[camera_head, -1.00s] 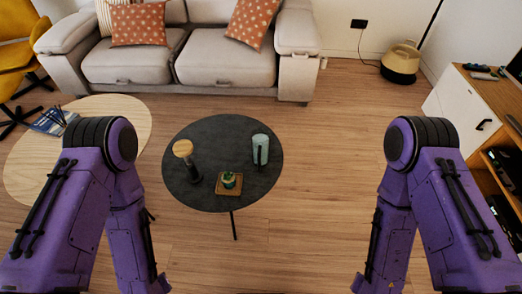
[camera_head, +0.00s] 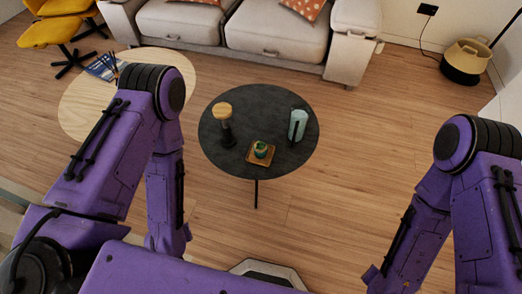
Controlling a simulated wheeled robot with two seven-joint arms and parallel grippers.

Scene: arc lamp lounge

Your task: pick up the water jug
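The water jug (camera_head: 298,124) is most likely the pale blue-green cylinder with a dark handle-like strip. It stands upright on the right side of the round dark table (camera_head: 262,104). My two purple arms show on either side of the table, both well apart from the jug. Neither gripper is in the picture; only upper arm links and forearms show.
On the same table stand a dark item with a round wooden top (camera_head: 224,118) and a small green cup on a wooden tray (camera_head: 260,158). A pale oval table (camera_head: 80,112) is at left, a sofa (camera_head: 275,35) behind.

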